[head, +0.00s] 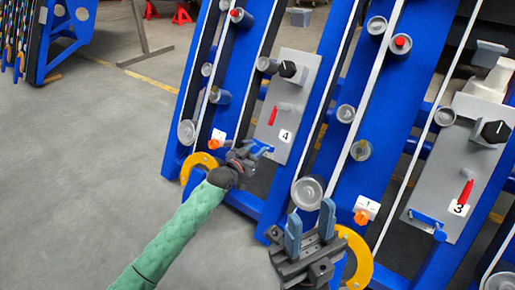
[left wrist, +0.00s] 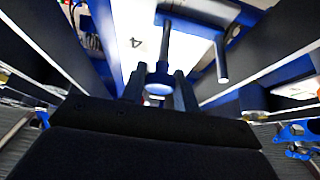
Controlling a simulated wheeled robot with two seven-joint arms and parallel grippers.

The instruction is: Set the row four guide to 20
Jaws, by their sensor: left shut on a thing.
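The row four panel (head: 299,88) is a grey plate marked 4, with a black knob (head: 288,69) at its top, a red pointer (head: 272,116) and a blue handle (head: 264,149) at its lower end. My left gripper (head: 247,154) is shut on the blue handle, partly hiding it. In the left wrist view the blue handle's round end (left wrist: 160,86) is between the fingers, with the upside-down 4 on the panel behind. No scale reading is legible. My right gripper (head: 310,228) is open and empty, fingers up, in front of the row to the right.
A similar panel marked 3 (head: 454,165) stands at the right, with its own knob, red pointer and blue handle. Blue frame beams, grey rollers and yellow curved hooks (head: 358,258) crowd around both grippers. Grey floor (head: 90,170) is open at the left.

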